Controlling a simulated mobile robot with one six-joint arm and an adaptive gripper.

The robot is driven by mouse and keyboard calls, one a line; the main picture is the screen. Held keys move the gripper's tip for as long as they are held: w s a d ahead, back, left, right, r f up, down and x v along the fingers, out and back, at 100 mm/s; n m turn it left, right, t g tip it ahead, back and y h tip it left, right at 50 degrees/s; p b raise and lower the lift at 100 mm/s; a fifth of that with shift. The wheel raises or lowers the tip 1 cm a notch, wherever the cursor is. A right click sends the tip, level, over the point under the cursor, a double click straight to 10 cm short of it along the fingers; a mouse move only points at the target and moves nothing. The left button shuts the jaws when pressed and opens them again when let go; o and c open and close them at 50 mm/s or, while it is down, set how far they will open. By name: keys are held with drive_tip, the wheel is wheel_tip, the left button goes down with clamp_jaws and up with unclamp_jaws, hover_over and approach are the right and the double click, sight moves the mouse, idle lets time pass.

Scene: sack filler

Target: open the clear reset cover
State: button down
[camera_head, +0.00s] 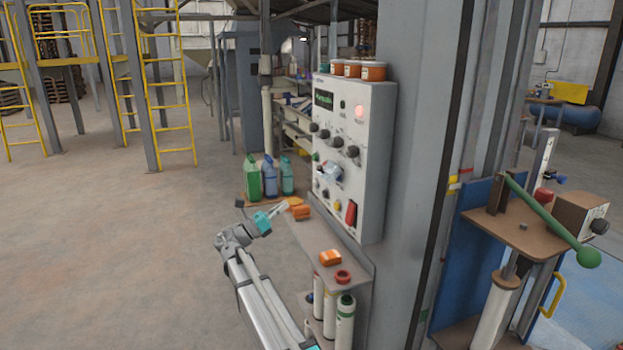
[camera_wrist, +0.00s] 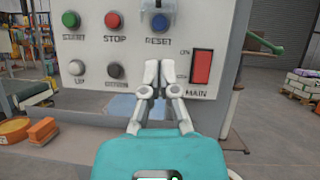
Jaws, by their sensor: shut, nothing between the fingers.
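The clear reset cover (camera_wrist: 158,7) is at the top of the wrist view, cut off by the picture's edge. It sits at the blue RESET button (camera_wrist: 160,23); I cannot tell how far it is hinged up. In the head view the cover (camera_head: 333,172) is a small pale patch on the grey control panel (camera_head: 372,131). My gripper (camera_wrist: 160,64) is shut and empty, its fingertips below the RESET label and apart from the cover in the picture. In the head view my gripper (camera_head: 285,207) is left of the panel, above the shelf.
Beside the cover are a red STOP button (camera_wrist: 113,19) and a green START button (camera_wrist: 70,19). A red MAIN switch (camera_wrist: 201,67) is right of the fingers. A shelf (camera_head: 318,240) with orange items (camera_head: 330,257) juts out below the panel. Open floor lies left.

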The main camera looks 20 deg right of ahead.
drive_tip(key=p, duration=0.5)
approach(328, 169)
drive_tip(key=d, duration=0.2)
drive_tip(key=shift+w+d+r+p, duration=0.15)
drive_tip(key=shift+d+r+p, duration=0.3)
drive_tip(key=shift+r+p, duration=0.45)
drive_tip(key=shift+w+d+r+p, duration=0.15)
drive_tip(key=shift+d+r+p, duration=0.3)
drive_tip(key=shift+r+p, duration=0.35)
